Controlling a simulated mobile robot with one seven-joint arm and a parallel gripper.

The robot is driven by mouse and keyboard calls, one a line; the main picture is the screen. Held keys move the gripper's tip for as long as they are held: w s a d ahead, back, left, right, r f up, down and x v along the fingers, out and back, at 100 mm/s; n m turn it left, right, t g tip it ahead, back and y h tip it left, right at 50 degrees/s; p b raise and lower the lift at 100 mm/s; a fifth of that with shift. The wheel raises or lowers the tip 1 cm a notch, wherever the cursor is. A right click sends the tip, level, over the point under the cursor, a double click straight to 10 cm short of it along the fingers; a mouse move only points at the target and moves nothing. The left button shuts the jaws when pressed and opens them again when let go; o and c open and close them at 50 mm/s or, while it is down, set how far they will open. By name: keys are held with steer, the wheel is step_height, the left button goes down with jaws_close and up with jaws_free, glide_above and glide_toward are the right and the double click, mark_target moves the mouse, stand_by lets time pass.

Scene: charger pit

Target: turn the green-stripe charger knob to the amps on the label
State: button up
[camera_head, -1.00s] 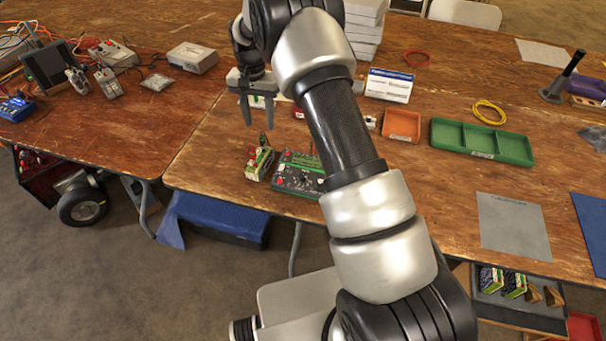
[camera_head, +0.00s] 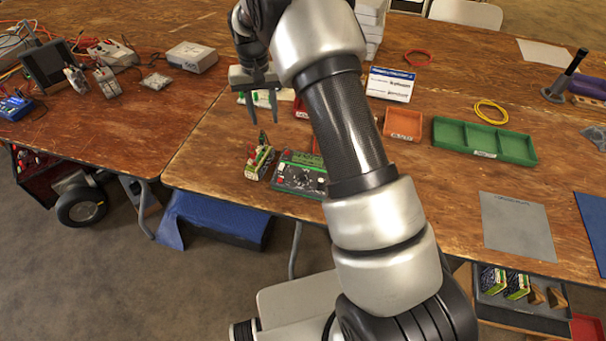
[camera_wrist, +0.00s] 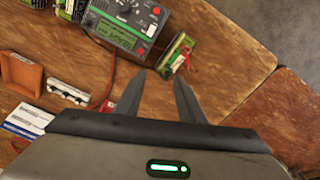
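The charger (camera_head: 299,182), a dark box with a green stripe and green display area, sits near the table's front edge, partly hidden by my arm in the head view. In the wrist view the charger (camera_wrist: 118,32) is at the top, cut off by the frame edge. Its dial shows only small, and I cannot read its setting. A battery pack with a green and white label (camera_head: 259,161) stands beside the charger; the pack (camera_wrist: 176,55) also shows in the wrist view. The label text is too small to read. My gripper (camera_head: 263,119) is open and empty above the table, behind the pack.
An orange tray (camera_head: 403,124), a green compartment tray (camera_head: 484,141) and a white printed card (camera_head: 390,84) stand to the right. A grey mat (camera_head: 517,225) lies near the front edge. Wires and devices crowd the left table. The wood left of the pack is clear.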

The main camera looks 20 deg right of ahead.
steer(key=s+d+r+n+b, duration=0.3)
steer(key=s+n, duration=0.3)
steer(key=n+t+b, duration=0.1)
steer(key=n+b, duration=0.2)
steer(key=n, duration=0.4)
glide_toward(303, 174)
steer(key=shift+h, duration=0.4)
steer(key=f+b, duration=0.1)
steer(key=f, duration=0.1)
steer(key=f+b, duration=0.1)
steer(key=f, duration=0.2)
steer(key=f+b, duration=0.1)
steer(key=f, duration=0.1)
steer(key=shift+w+f, duration=0.4)
jaws_close()
